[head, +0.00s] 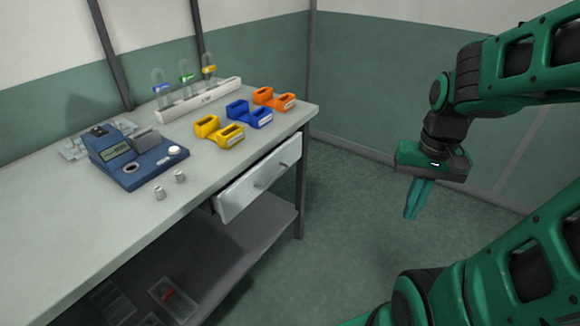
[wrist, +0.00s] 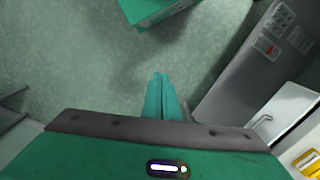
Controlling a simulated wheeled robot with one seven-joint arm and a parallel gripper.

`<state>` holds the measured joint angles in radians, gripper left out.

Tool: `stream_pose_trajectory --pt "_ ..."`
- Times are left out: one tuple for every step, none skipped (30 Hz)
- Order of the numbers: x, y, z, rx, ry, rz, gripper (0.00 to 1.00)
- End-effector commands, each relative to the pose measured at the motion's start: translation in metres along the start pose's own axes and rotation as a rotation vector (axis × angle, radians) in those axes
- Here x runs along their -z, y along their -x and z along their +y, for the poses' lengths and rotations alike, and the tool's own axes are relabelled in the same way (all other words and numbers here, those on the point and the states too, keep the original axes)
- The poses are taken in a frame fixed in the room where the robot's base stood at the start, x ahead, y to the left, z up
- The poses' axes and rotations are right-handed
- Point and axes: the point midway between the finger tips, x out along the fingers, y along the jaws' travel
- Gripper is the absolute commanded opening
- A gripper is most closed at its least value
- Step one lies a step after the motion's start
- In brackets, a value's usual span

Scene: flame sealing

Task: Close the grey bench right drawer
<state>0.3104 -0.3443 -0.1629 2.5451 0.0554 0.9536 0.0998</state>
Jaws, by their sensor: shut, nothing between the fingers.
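The grey bench (head: 95,215) stands at the left in the head view. Its right drawer (head: 236,197) has a pale front with a bar handle (head: 268,180), under the right end of the bench top. The drawer front seems to stand out a little from the bench; how far is hard to tell. A pale surface with a handle (wrist: 262,121) shows at the right of the wrist view, likely this drawer. My gripper (head: 411,214) is shut and empty, pointing down, clear of the drawer on its right. Its fingertips (wrist: 160,76) are together in the wrist view.
On the bench are a blue instrument (head: 128,160), a white rack (head: 200,100), and yellow (head: 218,131), blue (head: 249,114) and orange (head: 274,99) holders. A lower shelf (head: 235,250) holds clear trays. Open floor (head: 345,215) lies between bench and gripper.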

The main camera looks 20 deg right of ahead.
Motion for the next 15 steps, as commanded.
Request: stream_pose_trajectory --pt "0.009 -0.011 -0.006 0.006 -0.018 -0.019 0.00" --pt "0.015 -0.017 -0.010 0.013 -0.029 -0.027 0.00" --pt "0.022 -0.025 -0.016 0.025 -0.042 -0.036 0.00" --pt "0.028 -0.031 -0.021 0.035 -0.054 -0.043 0.00" --pt "0.032 -0.037 -0.026 0.046 -0.064 -0.051 0.00" --pt "0.039 -0.046 -0.032 0.063 -0.080 -0.062 0.00" --pt "0.043 -0.052 -0.037 0.077 -0.093 -0.071 0.00" --pt "0.047 -0.059 -0.042 0.091 -0.106 -0.082 0.00" --pt "0.053 -0.069 -0.049 0.112 -0.124 -0.095 0.00" --pt "0.057 -0.075 -0.054 0.129 -0.139 -0.105 0.00" --pt "0.060 -0.082 -0.059 0.147 -0.154 -0.117 0.00" --pt "0.065 -0.091 -0.067 0.172 -0.175 -0.133 0.00" --pt "0.068 -0.098 -0.072 0.193 -0.192 -0.144 0.00" --pt "0.071 -0.105 -0.078 0.213 -0.209 -0.158 0.00" --pt "0.075 -0.114 -0.085 0.242 -0.235 -0.176 0.00"
